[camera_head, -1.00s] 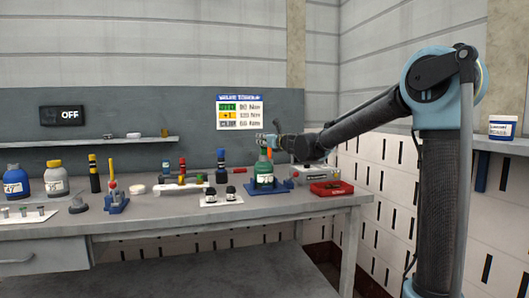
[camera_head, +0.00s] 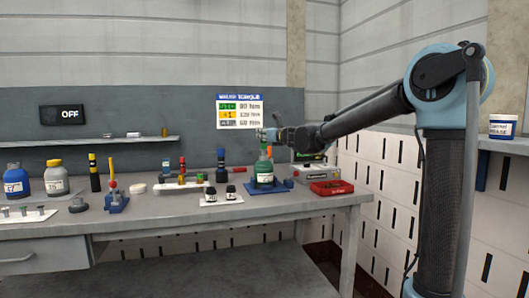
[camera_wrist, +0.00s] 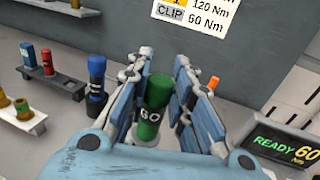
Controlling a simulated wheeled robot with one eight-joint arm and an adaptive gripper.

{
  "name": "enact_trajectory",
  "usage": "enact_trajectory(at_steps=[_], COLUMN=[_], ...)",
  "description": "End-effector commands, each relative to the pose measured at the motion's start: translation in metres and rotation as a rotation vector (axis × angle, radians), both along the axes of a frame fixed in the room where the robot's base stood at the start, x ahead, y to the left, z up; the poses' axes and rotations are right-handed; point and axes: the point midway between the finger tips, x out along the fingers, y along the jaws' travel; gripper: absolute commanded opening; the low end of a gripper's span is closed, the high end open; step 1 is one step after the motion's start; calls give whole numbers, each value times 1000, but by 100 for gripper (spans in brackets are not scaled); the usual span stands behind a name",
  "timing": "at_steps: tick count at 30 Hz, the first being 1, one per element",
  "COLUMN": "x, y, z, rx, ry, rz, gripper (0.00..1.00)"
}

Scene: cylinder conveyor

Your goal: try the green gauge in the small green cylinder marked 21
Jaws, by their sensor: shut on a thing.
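In the head view, the small green cylinder (camera_head: 263,178) with a white label sits on a blue base (camera_head: 262,190), directly below my gripper. The number on its label is too blurred to read.
A tester display (camera_wrist: 285,147) reads READY 60. A red tray (camera_head: 331,188) lies right of the cylinder. Left stand two black-topped pieces on a white plate (camera_head: 222,199), a blue and black tool (camera_head: 220,165), and a white rack (camera_head: 180,187). Blue and yellow-capped bottles stand far left.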

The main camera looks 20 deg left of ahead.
Motion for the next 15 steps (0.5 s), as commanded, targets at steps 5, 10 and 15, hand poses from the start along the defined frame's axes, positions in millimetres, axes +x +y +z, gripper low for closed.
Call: enact_trajectory(at_steps=[5,10,15], x=[0,0,0], y=[0,0,0], z=[9,17,25], rx=[0,0,0], ry=[0,0,0], rz=[0,0,0], gripper=[0,0,0])
